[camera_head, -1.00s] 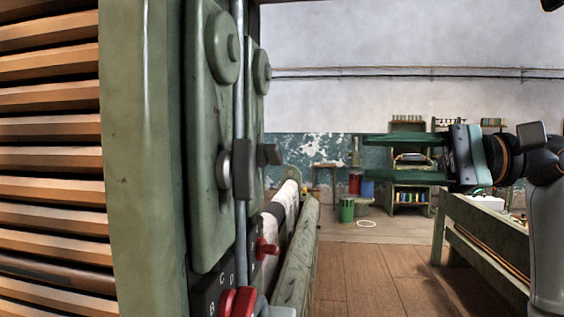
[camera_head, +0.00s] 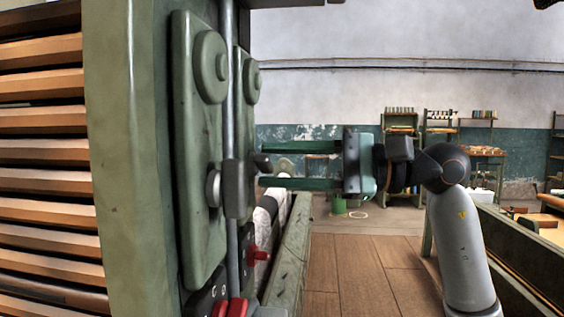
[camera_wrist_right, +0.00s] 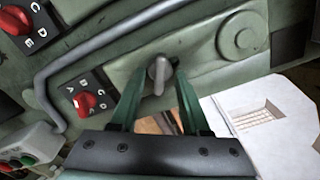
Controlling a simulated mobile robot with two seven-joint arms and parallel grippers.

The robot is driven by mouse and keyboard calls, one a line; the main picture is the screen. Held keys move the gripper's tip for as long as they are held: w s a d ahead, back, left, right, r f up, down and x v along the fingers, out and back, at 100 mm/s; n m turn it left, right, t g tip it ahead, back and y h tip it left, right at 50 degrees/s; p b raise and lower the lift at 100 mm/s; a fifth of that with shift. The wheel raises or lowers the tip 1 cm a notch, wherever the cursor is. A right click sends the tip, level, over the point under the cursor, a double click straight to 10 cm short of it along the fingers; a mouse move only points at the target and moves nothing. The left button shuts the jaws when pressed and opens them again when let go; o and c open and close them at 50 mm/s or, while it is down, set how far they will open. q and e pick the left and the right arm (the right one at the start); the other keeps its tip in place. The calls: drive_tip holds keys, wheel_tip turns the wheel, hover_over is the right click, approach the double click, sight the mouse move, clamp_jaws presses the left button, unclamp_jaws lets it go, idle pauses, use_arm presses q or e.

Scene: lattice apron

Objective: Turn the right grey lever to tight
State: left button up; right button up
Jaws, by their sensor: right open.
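Two levers stick out from the green panel in the head view: a nearer one with a grey handle (camera_head: 234,188) and a farther dark one (camera_head: 262,162). My right gripper (camera_head: 274,166) comes in from the right with its green fingers open, one above the other; their tips are at the farther lever. In the right wrist view a grey lever (camera_wrist_right: 159,76) on a round base stands between the two fingertips, with a gap on each side. Contact is not visible. Any tight marking is not legible. My left gripper is out of view.
A grey vertical rail (camera_head: 231,90) runs in front of the panel; it also shows in the right wrist view (camera_wrist_right: 120,37). Red knobs on lettered plates (camera_wrist_right: 89,101) sit near it. A green beam (camera_head: 291,255) lies below my gripper. Open floor (camera_head: 365,270) is to the right.

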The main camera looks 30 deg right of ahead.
drive_tip(key=shift+c, duration=0.3)
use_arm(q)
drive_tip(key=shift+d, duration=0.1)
use_arm(e)
clamp_jaws()
